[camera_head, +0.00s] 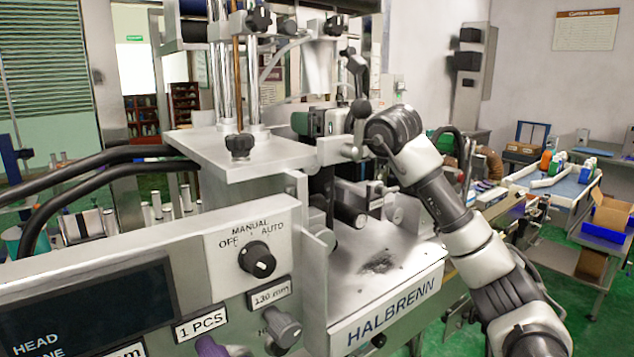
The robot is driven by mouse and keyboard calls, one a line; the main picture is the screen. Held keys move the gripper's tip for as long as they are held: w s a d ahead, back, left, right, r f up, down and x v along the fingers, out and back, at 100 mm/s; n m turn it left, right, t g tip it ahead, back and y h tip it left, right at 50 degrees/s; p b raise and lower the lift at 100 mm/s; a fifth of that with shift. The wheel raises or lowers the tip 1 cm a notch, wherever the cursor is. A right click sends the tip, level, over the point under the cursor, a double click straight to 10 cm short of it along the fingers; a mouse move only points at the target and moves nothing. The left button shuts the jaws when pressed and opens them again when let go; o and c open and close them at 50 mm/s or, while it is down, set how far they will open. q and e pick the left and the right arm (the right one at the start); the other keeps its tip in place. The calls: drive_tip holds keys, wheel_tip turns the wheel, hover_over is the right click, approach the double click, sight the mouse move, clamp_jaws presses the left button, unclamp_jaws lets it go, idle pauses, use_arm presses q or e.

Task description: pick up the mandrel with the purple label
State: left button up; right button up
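I cannot make out a mandrel with a purple label. Several short metal cylinders (171,202) stand upright behind the control panel at left; no purple label shows on them. A purple knob (208,347) is on the panel at the bottom edge, partly cut off. My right arm rises from the lower right and bends left at the machine. Its gripper end (338,148) is beside the machine's upper plate, among machine parts; I cannot see the fingertips clearly or whether they hold anything. My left gripper is not in view.
The sleeve machine (395,332), marked HALBRENN, fills the centre, with its control panel (229,252) in front and posts above. Two black curved tubes (95,165) run in from the left. At right are a blue-topped table (566,187), a cardboard box (607,213) and green floor.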

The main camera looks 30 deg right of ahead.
drive_tip(key=c, duration=1.2)
drive_tip(key=shift+r, duration=0.1)
drive_tip(key=shift+c, duration=0.9)
drive_tip(key=shift+d, duration=0.1)
